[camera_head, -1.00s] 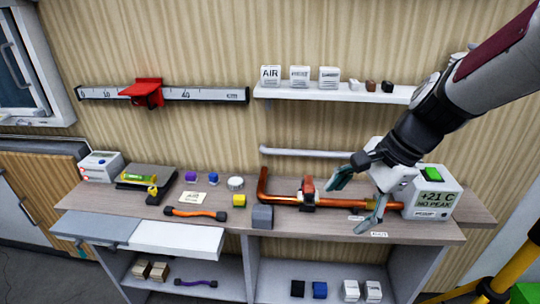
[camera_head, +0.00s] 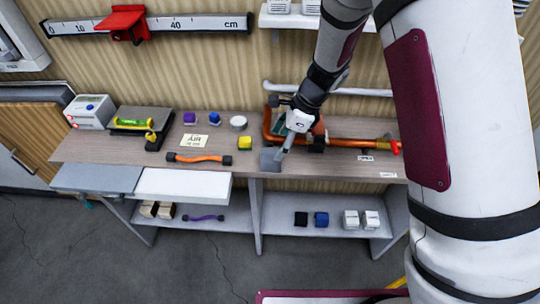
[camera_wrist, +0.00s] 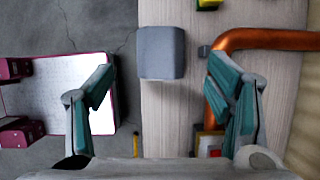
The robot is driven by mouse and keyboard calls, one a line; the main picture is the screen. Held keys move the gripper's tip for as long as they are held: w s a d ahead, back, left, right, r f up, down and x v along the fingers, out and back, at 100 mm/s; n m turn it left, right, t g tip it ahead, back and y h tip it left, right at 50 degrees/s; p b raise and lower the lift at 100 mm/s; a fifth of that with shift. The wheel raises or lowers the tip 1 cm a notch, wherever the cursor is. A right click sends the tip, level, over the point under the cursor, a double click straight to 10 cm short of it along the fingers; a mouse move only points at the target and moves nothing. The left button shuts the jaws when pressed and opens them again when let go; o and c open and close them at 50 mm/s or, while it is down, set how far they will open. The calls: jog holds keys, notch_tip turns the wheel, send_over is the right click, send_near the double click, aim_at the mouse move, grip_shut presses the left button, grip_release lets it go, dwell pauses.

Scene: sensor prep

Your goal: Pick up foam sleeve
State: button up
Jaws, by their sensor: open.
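A grey rounded block (camera_head: 270,161), the likeliest match for the foam sleeve, stands near the front edge of the workbench (camera_head: 330,166). In the wrist view the block (camera_wrist: 161,54) shows between the fingertips and a little beyond them, with clear gaps on both sides. My gripper (camera_head: 283,140) is open and empty, fingers pointing down close to the block. In the wrist view my gripper (camera_wrist: 160,82) shows both teal-padded fingers wide apart. The head view does not show clearly how high the fingers are above the bench.
A copper pipe (camera_head: 352,141) lies right of the block, its bend (camera_wrist: 262,40) close to one finger.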

aim_at(274, 151)
jog(key=shift+p+x, duration=0.45)
jog(key=shift+x, duration=3)
jog(key=c, duration=1)
